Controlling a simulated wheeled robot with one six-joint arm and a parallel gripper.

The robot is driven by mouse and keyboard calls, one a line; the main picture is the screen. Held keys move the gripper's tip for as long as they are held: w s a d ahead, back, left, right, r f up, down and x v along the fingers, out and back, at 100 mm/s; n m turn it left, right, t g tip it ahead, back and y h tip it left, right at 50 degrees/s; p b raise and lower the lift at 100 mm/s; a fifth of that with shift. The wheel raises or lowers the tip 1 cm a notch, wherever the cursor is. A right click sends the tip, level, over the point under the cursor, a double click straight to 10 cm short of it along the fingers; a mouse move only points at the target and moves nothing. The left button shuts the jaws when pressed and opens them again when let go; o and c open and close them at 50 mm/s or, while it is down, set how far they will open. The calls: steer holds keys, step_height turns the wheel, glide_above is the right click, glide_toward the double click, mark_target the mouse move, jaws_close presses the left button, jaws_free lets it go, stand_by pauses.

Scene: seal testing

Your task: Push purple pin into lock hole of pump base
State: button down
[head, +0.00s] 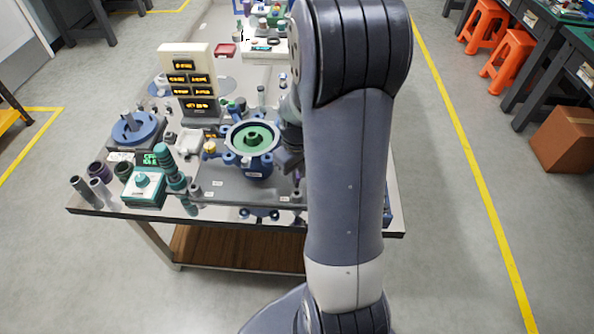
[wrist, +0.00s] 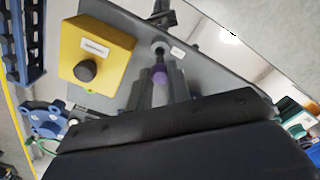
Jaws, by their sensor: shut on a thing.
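In the wrist view, my gripper (wrist: 160,86) is shut on the purple pin (wrist: 158,75), whose purple part shows between the two grey fingers. Just beyond it is a small grey round part (wrist: 160,47) with a dark centre, next to a white label. I cannot tell whether the pin touches it. In the head view, the blue pump base (head: 257,166) with a pale ring and green centre stands on a grey plate, left of my arm. My arm hides the gripper and pin there. I cannot make out the lock hole for certain.
A yellow box (wrist: 96,52) with a black button is left of my fingers in the wrist view. In the head view, a display panel (head: 187,80), a blue round device (head: 135,130) and a teal-and-white box (head: 144,188) crowd the table's left side.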

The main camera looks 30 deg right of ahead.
mark_target(297, 187)
steer(key=shift+f, duration=0.1)
stand_by(0.4)
steer(key=shift+f+b, duration=0.9)
steer(key=shift+f, duration=0.15)
steer(key=shift+f, duration=0.1)
steer(key=shift+f+b, duration=0.55)
steer(key=shift+f, duration=0.05)
steer(key=shift+f+b, duration=0.75)
steer(key=shift+f, duration=0.2)
stand_by(0.7)
steer(key=c, duration=1.2)
jaws_free()
steer(key=shift+c, duration=0.2)
steer(key=shift+r, duration=0.1)
step_height(297, 187, up, 9)
steer(key=p, duration=0.7)
